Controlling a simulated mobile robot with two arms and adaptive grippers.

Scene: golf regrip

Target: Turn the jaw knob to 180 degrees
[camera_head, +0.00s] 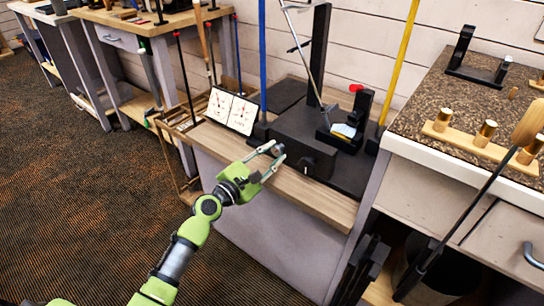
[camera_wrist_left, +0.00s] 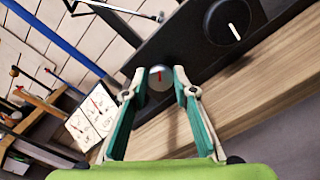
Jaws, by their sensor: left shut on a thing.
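A small silver knob with a red mark (camera_wrist_left: 160,84) is on the front of the black machine (camera_head: 300,128). In the head view the knob (camera_head: 278,150) is partly covered by my fingers. My left gripper (camera_head: 270,160) reaches it from the front left. In the left wrist view my left gripper (camera_wrist_left: 159,76) has one fingertip on each side of the knob and is shut on it. The red mark looks about upright in that view. A larger black dial with a white line (camera_wrist_left: 234,28) is right of the knob; it shows also in the head view (camera_head: 306,165). My right gripper is out of view.
A white card with red-needle drawings (camera_head: 232,108) stands left of the machine. A blue shaft (camera_head: 262,55) and a yellow shaft (camera_head: 402,60) rise beside it. The wooden bench edge (camera_head: 315,193) runs below the knob. A speckled counter (camera_head: 440,100) is at the right.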

